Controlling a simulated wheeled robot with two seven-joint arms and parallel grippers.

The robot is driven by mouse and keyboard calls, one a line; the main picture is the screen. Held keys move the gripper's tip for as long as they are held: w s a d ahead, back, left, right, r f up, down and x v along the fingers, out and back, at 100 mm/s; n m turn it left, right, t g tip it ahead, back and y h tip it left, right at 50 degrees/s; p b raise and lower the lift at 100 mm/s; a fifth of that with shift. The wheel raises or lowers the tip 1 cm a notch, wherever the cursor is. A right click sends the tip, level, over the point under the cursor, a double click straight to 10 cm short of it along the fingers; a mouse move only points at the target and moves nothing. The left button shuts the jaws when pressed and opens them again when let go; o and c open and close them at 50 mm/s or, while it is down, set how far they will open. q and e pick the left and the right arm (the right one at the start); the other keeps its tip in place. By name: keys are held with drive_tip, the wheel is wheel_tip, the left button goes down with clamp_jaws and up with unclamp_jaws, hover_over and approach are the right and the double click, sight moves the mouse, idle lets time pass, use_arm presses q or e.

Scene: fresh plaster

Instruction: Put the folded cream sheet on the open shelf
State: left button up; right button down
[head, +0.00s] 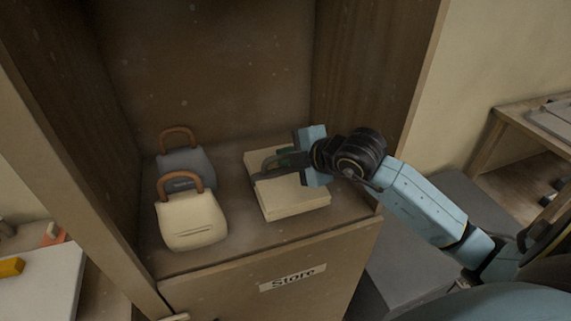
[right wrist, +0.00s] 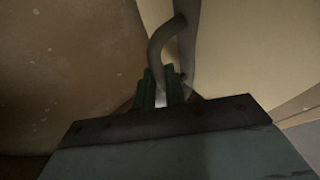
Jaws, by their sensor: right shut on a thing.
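The folded cream sheet (head: 296,197) is a thick, flat cream stack on the right half of the open shelf (head: 245,236). It appears to rest on the shelf board. My right gripper (head: 280,162) is over its far left part, shut on a grey loop-like handle or strap at the sheet. In the right wrist view, the green fingers (right wrist: 162,90) close around this grey loop (right wrist: 160,42), with the cream sheet (right wrist: 240,50) behind it. The exact grip point is partly hidden. My left gripper is not in view.
On the shelf's left half stand a cream bag (head: 192,222) and a grey bag (head: 200,163), both with brown handles. Wooden side walls and a back panel enclose the shelf. A "Store" label (head: 293,278) is on the front below. A wooden table (head: 520,130) stands at right.

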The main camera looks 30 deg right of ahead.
sight(283, 169)
wheel_tip(283, 169, down, 2)
drive_tip(key=shift+f, duration=0.1)
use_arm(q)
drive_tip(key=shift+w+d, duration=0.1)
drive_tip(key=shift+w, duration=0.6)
use_arm(e)
drive_tip(key=c, duration=1.5)
unclamp_jaws()
drive_tip(key=shift+f, duration=0.15)
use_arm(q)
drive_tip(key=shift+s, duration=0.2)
use_arm(e)
drive_tip(key=shift+o, duration=0.2)
